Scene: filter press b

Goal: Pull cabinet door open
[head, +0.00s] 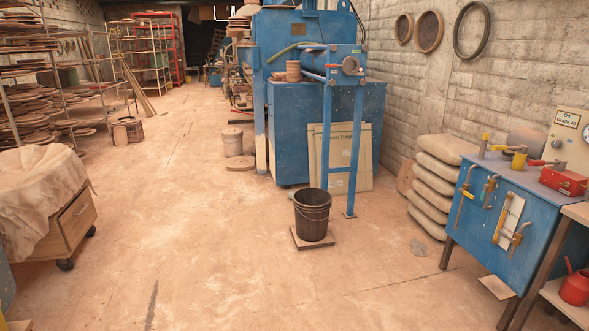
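No door in view is clearly marked as the cabinet door. A blue metal cabinet-like bench (490,240) stands on legs at the right, with yellow-handled tools and a pale strip on its front. I cannot tell whether that front is a door. A blue machine (290,130) with a boxy blue base stands at the back centre; a pale lettered panel (357,165) leans against it. A low wooden cart (72,222) at the left has a closed front with a dark handle and a cloth over its top. Neither of my grippers is in view.
A dark bucket (312,215) stands on a small board mid-floor. Stacked sacks (437,190) lie by the right wall. Racks of discs (30,95) line the left. A red can (574,285) sits on a right-hand shelf. The floor left of centre is clear.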

